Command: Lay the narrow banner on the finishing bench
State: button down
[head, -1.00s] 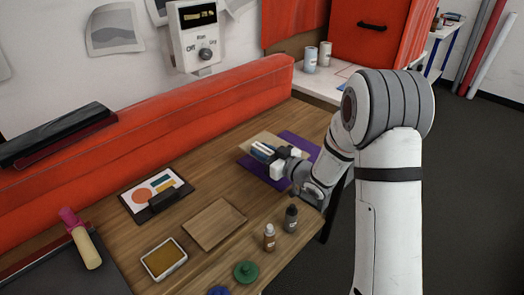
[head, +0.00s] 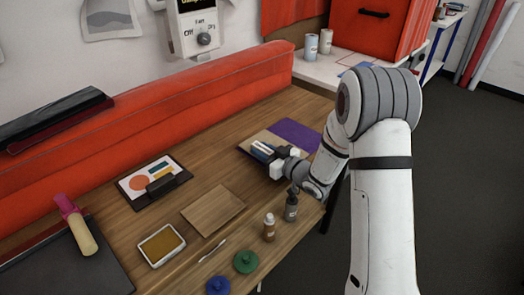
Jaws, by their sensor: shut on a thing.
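A flat purple piece (head: 296,134) lies on the wooden bench (head: 225,165) at its far right part. A tan strip (head: 264,138) lies across it, and a dark edge shows on its left side. My gripper (head: 271,158) is over the near side of this piece. It is shut on a small blue-and-white thing (head: 262,150), mostly hidden by the fingers. I cannot tell whether the purple piece is the narrow banner, or whether the held thing touches it.
Two bottles (head: 269,228) (head: 291,208) stand near the bench's front edge under my arm. A long red roll (head: 160,105) borders the back.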

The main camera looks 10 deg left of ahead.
jog(key=shift+f+b, duration=0.45)
jog(key=c, duration=1)
grip_release()
jog(key=shift+s+d, duration=0.1)
jog(key=v, duration=0.7)
jog(key=shift+s+d+r+b, duration=0.1)
jog(key=shift+s+d+b, duration=0.1)
jog(key=shift+b, duration=0.1)
